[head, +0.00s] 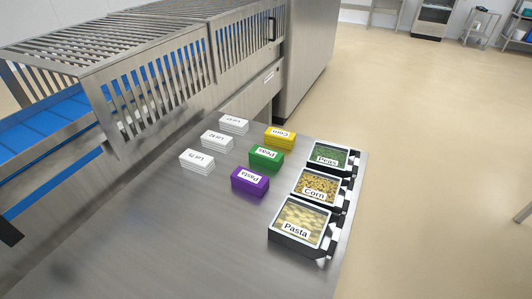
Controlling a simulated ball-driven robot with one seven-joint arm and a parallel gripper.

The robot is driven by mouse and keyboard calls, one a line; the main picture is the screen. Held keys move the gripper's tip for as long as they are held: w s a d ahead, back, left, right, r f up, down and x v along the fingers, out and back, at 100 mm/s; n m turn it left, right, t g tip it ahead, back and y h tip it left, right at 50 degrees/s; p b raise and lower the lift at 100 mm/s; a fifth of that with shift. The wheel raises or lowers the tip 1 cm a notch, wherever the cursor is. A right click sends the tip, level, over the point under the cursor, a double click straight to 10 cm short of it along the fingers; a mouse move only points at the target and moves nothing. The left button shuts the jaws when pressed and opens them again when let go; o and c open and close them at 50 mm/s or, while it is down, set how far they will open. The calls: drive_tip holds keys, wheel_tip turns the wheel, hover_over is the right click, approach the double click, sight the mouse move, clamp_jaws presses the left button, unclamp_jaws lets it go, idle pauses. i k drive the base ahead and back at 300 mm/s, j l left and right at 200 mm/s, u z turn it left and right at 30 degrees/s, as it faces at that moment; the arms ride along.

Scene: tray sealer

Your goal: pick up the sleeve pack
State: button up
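No object is labelled as a sleeve pack. Three small coloured packs with white labels stand in a row on the steel table: a yellow pack (280,142) reading Corn, a green pack (265,163) reading Peas, and a purple pack (249,188) reading Pasta. Left of them is a row of three white stacks with small print that I cannot read surely: far (234,128), middle (216,144) and near (197,168). My gripper is not in view.
Black trays of peas (312,162), corn (298,201) and pasta (275,246) stand along the table's right edge. A steel machine with slatted guards (150,90) and a blue belt (45,130) lies left. The near table (170,245) is clear.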

sight(286, 140)
drive_tip(key=i+l+z, duration=0.25)
drive_tip(key=i, duration=0.2)
drive_tip(key=i+l+z, duration=0.25)
drive_tip(key=i, duration=0.2)
drive_tip(key=i+z, duration=0.3)
drive_tip(key=i, duration=0.2)
